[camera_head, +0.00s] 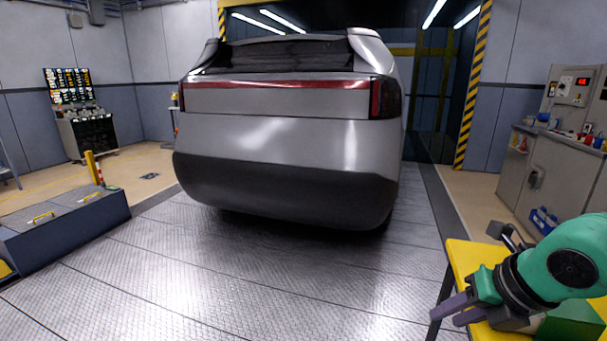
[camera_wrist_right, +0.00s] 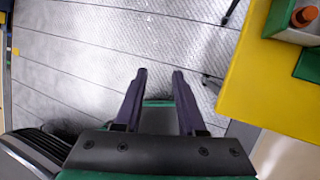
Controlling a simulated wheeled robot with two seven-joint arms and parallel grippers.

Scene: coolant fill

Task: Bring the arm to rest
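My right arm comes in at the lower right of the head view. Its gripper (camera_head: 450,312) is beside the left edge of a yellow table (camera_head: 462,257). In the right wrist view the two dark fingers of this gripper (camera_wrist_right: 160,74) stand apart with nothing between them, above the metal floor. My left gripper is not in view.
A silver car (camera_head: 280,140) stands ahead on the tread-plate floor (camera_head: 220,270). In the wrist view a green container with an orange cap (camera_wrist_right: 304,17) is on the yellow table (camera_wrist_right: 262,85). Grey cabinets (camera_head: 550,175) stand at right, a dark low platform (camera_head: 70,235) at left.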

